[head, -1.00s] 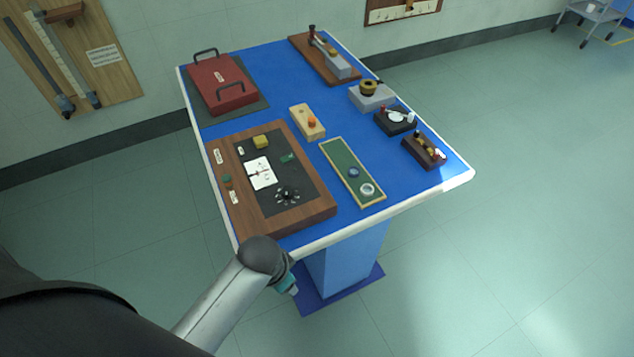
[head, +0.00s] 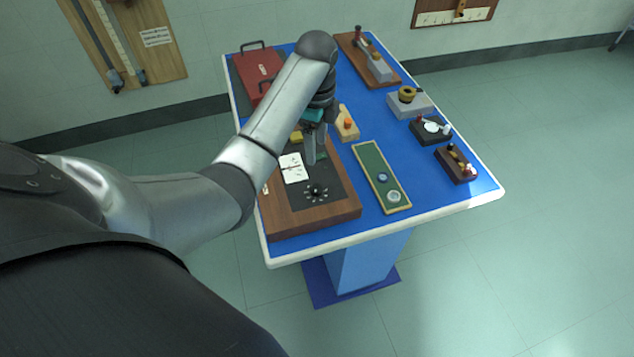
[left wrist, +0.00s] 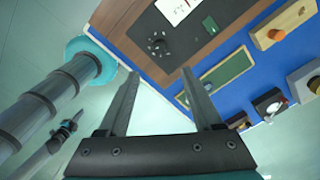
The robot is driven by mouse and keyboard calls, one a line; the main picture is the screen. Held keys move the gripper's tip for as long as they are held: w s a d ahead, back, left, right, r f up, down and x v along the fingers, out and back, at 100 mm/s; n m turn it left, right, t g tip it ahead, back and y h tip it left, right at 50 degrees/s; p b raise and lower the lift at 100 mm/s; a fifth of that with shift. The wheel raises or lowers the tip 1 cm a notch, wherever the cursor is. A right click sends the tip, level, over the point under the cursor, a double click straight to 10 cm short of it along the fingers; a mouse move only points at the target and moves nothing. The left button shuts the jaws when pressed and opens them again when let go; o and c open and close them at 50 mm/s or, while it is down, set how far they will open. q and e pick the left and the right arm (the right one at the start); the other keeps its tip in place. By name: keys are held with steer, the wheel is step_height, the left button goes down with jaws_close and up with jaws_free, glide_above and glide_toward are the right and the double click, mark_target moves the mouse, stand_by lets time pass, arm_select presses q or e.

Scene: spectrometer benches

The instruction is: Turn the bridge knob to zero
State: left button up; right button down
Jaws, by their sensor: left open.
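The bridge board is a wooden base (head: 312,222) with a black panel, on the near left of the blue table. Its black knob (head: 316,191), ringed by white marks, sits near the panel's front edge. The knob also shows in the left wrist view (left wrist: 158,47), beyond the fingertips. Which mark it points to is too small to read. A white meter card (head: 292,168) lies beside it on the panel. My left gripper (head: 316,160) is open and empty, pointing down above the panel, apart from the knob. My right gripper is out of view.
A green tray (head: 371,168) with two round pieces lies right of the board. A wooden block with an orange knob (head: 347,123) stands behind. A red case (head: 254,70) is at the back left. Several instruments, including a grey block (head: 420,105), line the right edge.

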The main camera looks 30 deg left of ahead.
mark_target(316, 188)
arm_select(q)
step_height(316, 188, down, 15)
steer(key=b, duration=0.3)
stand_by(0.3)
jaws_close()
stand_by(0.4)
